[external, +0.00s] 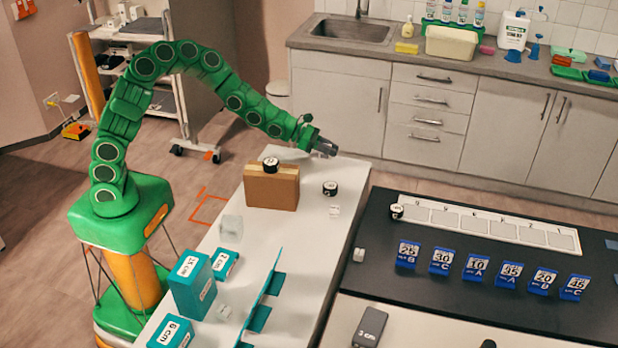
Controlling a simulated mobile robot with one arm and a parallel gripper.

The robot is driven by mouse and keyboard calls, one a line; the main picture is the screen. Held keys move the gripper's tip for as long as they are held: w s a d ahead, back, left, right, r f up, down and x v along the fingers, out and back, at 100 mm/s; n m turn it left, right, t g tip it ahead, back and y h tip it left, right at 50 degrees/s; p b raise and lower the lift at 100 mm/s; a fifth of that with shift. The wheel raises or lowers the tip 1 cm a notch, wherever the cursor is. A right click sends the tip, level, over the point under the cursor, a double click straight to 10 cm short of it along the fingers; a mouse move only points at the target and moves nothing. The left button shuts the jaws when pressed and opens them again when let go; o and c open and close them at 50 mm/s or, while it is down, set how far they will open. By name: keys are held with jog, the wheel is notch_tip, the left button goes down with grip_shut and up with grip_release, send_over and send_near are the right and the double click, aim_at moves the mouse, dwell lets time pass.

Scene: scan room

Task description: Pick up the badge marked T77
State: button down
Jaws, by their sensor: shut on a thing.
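My gripper (326,149) is at the end of the green arm, above the far end of the white table, pointing right and slightly down. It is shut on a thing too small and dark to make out. No marking T77 is legible. Small round black pieces with white labels are in view: one (271,165) on top of the brown block, one (330,188) on the white table below and right of it, and one (397,211) on the dark table at the left end of a white strip. Their labels are too small to read. My gripper is apart from all three.
The brown block (271,188) stands near the white table's far end. Teal boxes (192,285) and a teal rack (262,300) occupy its near part. Several blue number cards (440,258) stand on the dark table (450,288) before the white strip (490,226). Cabinets (430,105) are behind.

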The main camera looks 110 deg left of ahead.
jog(key=shift+s+r, duration=0.15)
jog(key=shift+r, duration=0.4)
jog(key=s+d+r, duration=0.6)
jog(key=s+r, duration=0.3)
jog(key=s, duration=0.3)
jog(key=shift+d+r, duration=0.25)
jog(key=shift+d, duration=0.15)
